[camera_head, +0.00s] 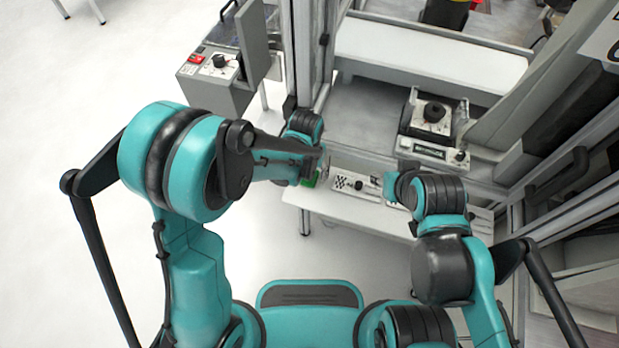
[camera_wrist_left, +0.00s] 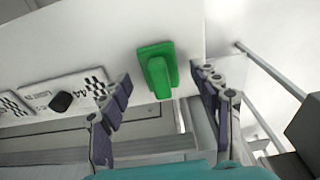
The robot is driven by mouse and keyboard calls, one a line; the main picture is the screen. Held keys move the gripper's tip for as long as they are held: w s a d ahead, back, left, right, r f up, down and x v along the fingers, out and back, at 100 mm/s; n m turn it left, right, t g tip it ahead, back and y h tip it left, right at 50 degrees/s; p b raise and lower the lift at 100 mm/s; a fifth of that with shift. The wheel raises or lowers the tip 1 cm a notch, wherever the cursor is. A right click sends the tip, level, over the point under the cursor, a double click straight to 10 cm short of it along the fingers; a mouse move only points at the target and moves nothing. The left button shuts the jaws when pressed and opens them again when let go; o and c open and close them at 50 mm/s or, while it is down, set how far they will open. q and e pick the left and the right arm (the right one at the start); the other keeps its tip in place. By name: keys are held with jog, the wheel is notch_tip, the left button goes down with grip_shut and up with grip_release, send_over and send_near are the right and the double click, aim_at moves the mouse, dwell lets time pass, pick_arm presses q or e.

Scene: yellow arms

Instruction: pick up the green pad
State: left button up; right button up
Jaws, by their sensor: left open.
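The green pad (camera_wrist_left: 157,70), a bright green block with a raised bar, sits on a white surface in the left wrist view. In the head view only a small green part of it (camera_head: 311,179) shows beside my left wrist. My left gripper (camera_wrist_left: 163,79) is open, with one purple-grey finger on each side of the pad and visible gaps to both. Nothing is held. My right arm reaches in from the right in the head view; its gripper fingers are hidden behind the wrist.
A white panel with a black knob and checkered marks (camera_head: 355,186) lies beside the pad on the white table (camera_head: 380,217). A device with a black knob (camera_head: 433,113) stands farther back. A grey box (camera_head: 222,80) and metal frame posts flank the left.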

aim_at(310, 172)
pick_arm(q)
jog(key=shift+w+f, duration=0.1)
jog(key=shift+f, duration=0.25)
jog(key=shift+r, duration=0.1)
jog(key=shift+c, duration=0.3)
jog(key=c, duration=1.3)
jog(key=shift+r, duration=0.1)
notch_tip(310, 172, up, 4)
jog(key=shift+p, duration=1.05)
jog(key=s+d+r+p, duration=0.1)
jog(key=s+d+r, duration=0.1)
jog(key=d, duration=0.1)
jog(key=s+d+r+p, duration=0.1)
jog(key=s+d+r, duration=0.1)
jog(key=d, duration=0.1)
jog(key=s+d+r+p, duration=0.1)
jog(key=s+d+r, duration=0.1)
jog(key=d+r, duration=0.1)
jog(key=shift+s+d, duration=0.1)
jog(key=shift+d, duration=0.4)
jog(key=shift+f, duration=0.1)
